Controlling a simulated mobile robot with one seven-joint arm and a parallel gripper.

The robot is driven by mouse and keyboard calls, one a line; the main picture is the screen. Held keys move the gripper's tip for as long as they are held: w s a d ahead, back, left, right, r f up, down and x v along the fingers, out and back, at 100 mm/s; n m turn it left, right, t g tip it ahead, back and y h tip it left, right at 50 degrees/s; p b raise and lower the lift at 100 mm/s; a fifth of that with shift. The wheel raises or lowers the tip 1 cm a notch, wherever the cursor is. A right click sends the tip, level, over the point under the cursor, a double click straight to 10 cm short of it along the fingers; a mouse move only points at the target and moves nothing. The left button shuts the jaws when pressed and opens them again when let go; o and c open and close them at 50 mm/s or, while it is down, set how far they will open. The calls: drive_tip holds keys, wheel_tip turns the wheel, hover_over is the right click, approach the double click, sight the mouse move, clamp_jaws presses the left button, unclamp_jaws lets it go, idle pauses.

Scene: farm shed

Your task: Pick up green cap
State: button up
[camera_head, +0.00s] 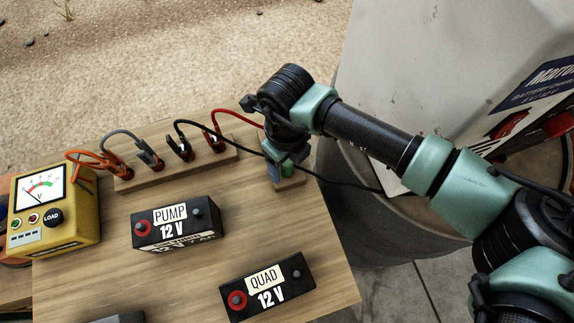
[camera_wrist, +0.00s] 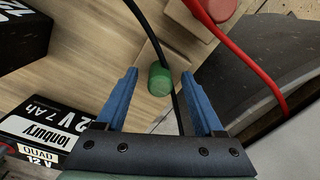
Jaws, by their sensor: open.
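The green cap (camera_wrist: 160,80) is a small green cylinder. In the wrist view it shows in the gap between the two blue fingers of my gripper (camera_wrist: 160,74), near the fingertips. The fingers are open, with space visible on both sides of the cap. In the head view the cap (camera_head: 288,169) is partly hidden by my gripper (camera_head: 274,172), which points down at the right part of the table. A black cable (camera_wrist: 158,45) runs close by the cap. I cannot tell whether it touches the cap or a finger.
A red cable (camera_wrist: 250,68) loops right of my gripper. Black batteries marked PUMP (camera_head: 178,224) and QUAD (camera_head: 268,286) stand on the wooden table (camera_head: 110,270). A yellow tester (camera_head: 70,228) is at the left. A wooden rack (camera_head: 200,166) holds several clamps. A large charger (camera_head: 440,70) stands right.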

sight(287, 162)
drive_tip(key=shift+r, duration=0.1)
clamp_jaws()
idle(0.3)
wheel_tip(287, 162, up, 10)
idle(0.4)
